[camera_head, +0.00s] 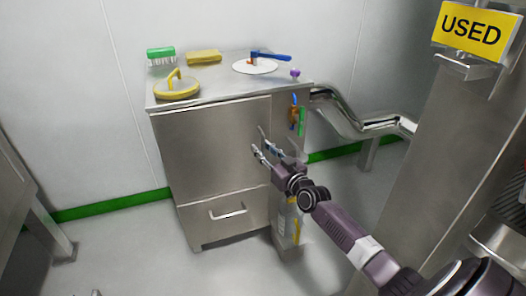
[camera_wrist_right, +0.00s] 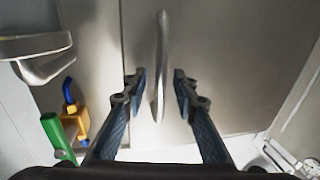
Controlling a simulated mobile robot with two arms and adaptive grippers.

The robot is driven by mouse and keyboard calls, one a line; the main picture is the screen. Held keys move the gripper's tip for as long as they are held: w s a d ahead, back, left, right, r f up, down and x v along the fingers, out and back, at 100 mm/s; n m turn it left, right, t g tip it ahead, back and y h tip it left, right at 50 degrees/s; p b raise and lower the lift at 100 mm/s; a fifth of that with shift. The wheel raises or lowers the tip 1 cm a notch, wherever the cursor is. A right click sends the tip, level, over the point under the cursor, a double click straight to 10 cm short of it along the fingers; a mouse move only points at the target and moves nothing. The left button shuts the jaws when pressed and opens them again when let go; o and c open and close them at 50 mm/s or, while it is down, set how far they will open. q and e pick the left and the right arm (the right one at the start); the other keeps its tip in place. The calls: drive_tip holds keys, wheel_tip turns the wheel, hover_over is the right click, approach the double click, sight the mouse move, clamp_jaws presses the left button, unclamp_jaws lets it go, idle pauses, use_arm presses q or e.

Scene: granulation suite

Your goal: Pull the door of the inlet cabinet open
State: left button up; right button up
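The inlet cabinet (camera_head: 185,170) is a steel box against the back wall. Its door (camera_head: 215,145) looks shut, above a drawer front. The door's upright bar handle (camera_head: 263,133) is near its right edge. My right gripper (camera_head: 264,150) is at the handle. In the right wrist view the handle (camera_wrist_right: 162,60) passes between the two fingers of my right gripper (camera_wrist_right: 155,88), which are apart, with a gap visible on each side. A small grey tip at the bottom left edge of the head view may be my left gripper; too little shows to tell.
The cabinet top holds a yellow handled disc (camera_head: 177,88), a yellow sponge (camera_head: 204,57), a green-topped item (camera_head: 161,55) and a blue-handled tool (camera_head: 270,57). A steel column with a USED sign (camera_head: 471,28) stands right. Floor before the cabinet is mostly clear.

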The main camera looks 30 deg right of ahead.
drive_tip(key=shift+w, duration=0.15)
clamp_jaws()
idle(0.4)
